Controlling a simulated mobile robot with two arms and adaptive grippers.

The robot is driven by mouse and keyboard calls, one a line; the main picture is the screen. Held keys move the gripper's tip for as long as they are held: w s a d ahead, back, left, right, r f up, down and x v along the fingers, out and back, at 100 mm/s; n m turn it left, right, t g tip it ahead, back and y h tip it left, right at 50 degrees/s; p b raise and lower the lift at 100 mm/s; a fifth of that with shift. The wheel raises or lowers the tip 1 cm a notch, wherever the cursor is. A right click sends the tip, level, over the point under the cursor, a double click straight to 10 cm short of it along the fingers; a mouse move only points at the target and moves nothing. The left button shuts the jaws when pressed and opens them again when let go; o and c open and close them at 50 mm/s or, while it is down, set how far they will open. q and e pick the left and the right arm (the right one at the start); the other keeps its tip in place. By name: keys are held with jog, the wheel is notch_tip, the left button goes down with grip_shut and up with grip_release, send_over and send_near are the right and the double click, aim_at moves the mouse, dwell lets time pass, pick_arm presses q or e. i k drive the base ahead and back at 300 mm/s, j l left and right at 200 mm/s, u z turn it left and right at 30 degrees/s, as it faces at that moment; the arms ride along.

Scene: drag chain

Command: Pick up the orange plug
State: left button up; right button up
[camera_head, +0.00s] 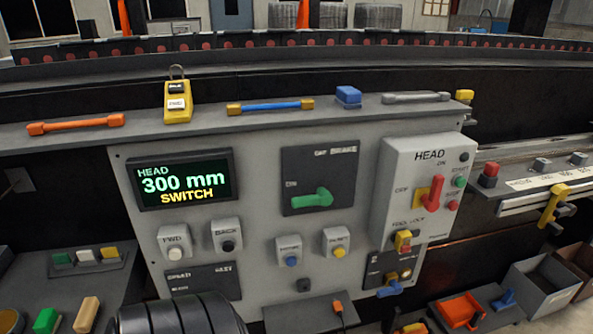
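A small orange plug (338,306) with a dark cable below it shows at the bottom centre, over a dark flat plate (300,317) in front of the grey control panel (268,262). Whether it lies on the plate or stands in something is too small to tell. Neither of my grippers can be made out in the head view.
A black ribbed rounded form (185,316) fills the bottom left-centre. The panel carries a display (182,180), a green lever (311,198) and a red-handled switch (432,193). An orange tray (460,310) and grey bin (541,287) sit lower right.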

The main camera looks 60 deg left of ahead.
aim_at(337, 308)
jog(key=u, duration=1.55)
